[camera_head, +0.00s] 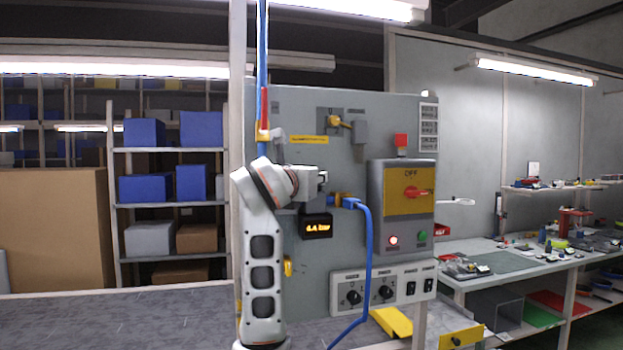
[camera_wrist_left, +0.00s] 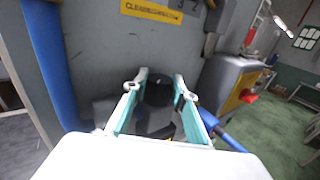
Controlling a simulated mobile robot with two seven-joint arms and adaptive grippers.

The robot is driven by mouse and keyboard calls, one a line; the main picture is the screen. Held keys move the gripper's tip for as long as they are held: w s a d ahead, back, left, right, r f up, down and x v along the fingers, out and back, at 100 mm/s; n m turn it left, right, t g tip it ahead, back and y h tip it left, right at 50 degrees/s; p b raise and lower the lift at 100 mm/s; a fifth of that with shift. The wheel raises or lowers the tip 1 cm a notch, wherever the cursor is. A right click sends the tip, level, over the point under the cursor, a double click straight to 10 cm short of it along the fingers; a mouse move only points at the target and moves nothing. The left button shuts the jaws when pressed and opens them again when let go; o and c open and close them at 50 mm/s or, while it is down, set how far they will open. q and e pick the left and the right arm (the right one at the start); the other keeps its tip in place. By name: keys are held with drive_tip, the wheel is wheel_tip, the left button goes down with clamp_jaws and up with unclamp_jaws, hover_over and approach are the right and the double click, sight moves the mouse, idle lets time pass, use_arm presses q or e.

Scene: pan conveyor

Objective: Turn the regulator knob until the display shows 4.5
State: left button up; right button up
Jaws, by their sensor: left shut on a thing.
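The regulator knob (camera_wrist_left: 158,92) is a dark round part in the left wrist view, between the two teal fingers. My left gripper (camera_wrist_left: 157,98) is shut on it from both sides. In the head view the left gripper (camera_head: 322,183) is against the grey panel, and the knob is hidden behind it. The display (camera_head: 317,226) is a black box with orange digits just below the gripper. It seems to read 6.4 bar, but the digits are small and blurred. My right gripper is in neither view.
A blue hose (camera_head: 366,250) curves down from a brass fitting right of the gripper. A control box (camera_head: 404,250) with a red switch stands further right. A lower panel (camera_head: 382,287) carries black dials. A blue pipe (camera_wrist_left: 48,60) runs close left in the wrist view.

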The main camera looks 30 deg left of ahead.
use_arm(q)
drive_tip(key=o, duration=1.1)
drive_tip(key=v, duration=1.2)
